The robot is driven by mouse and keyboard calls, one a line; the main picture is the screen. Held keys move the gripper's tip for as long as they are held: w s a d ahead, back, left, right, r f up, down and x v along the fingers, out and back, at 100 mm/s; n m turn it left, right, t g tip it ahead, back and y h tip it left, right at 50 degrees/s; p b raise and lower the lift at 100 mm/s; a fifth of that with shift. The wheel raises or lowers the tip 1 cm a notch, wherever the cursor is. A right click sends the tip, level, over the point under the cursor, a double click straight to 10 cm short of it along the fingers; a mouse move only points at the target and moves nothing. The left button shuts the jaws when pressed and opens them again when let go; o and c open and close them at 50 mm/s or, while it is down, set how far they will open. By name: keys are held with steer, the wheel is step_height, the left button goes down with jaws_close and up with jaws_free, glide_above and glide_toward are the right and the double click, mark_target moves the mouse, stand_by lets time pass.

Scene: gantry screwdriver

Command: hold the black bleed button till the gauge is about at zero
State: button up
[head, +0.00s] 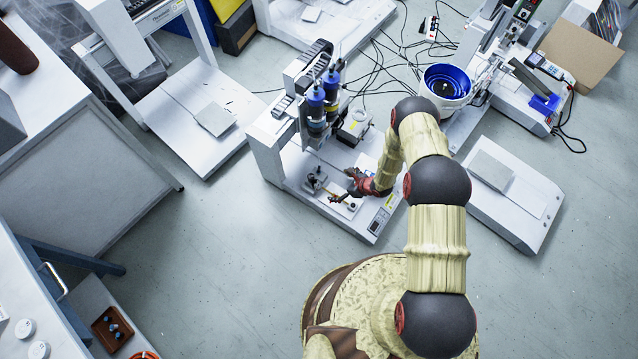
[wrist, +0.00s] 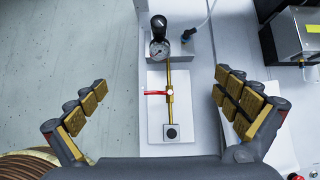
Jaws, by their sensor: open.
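In the wrist view a round gauge (wrist: 160,48) with a white face stands at the far end of a brass pipe (wrist: 168,75). Its needle is too small to read. A black knob (wrist: 158,24) stands just beyond the gauge. A red lever (wrist: 156,93) crosses the pipe midway. The black button (wrist: 171,133) sits on a small grey block at the near end, on a white plate (wrist: 188,112). My gripper (wrist: 172,95) is open and empty, its fingers spread on either side of the pipe, apart from it. In the head view my gripper (head: 350,190) hangs over the machine's base.
The gantry machine (head: 265,150) with two blue-black cylinders (head: 316,102) rises behind my gripper. A blue bowl feeder (head: 446,82) stands to the right. Cables (head: 385,65) run over the floor behind. A dark box (wrist: 290,40) stands right of the fingers in the wrist view.

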steer(key=shift+p+v, duration=0.55)
steer(key=shift+v, duration=1)
steer(key=s+a+r+n+g+y, duration=0.2)
steer(key=s+a+n+g, duration=0.15)
steer(key=s, duration=0.45)
step_height(320, 180, up, 9)
steer(key=s+a+n+g, duration=0.2)
steer(key=s+n, duration=0.1)
steer(key=s+d+r+n+t+h, duration=0.2)
steer(key=s+d+r+n, duration=0.2)
steer(key=r, duration=1.7)
steer(key=s+d+r+n+t+h, duration=0.2)
steer(key=s+d+r+n, duration=0.3)
steer(key=r, duration=1.6)
steer(key=s+d+r+n+t+h, duration=0.3)
steer(key=d+r+n, duration=0.4)
steer(key=r, duration=1.4)
steer(key=shift+s+d+n+h, duration=0.4)
steer(key=shift+s+n+h, duration=0.3)
steer(key=shift+s+n, duration=0.35)
steer(key=shift+r, duration=0.1)
steer(key=shift+c, duration=0.5)
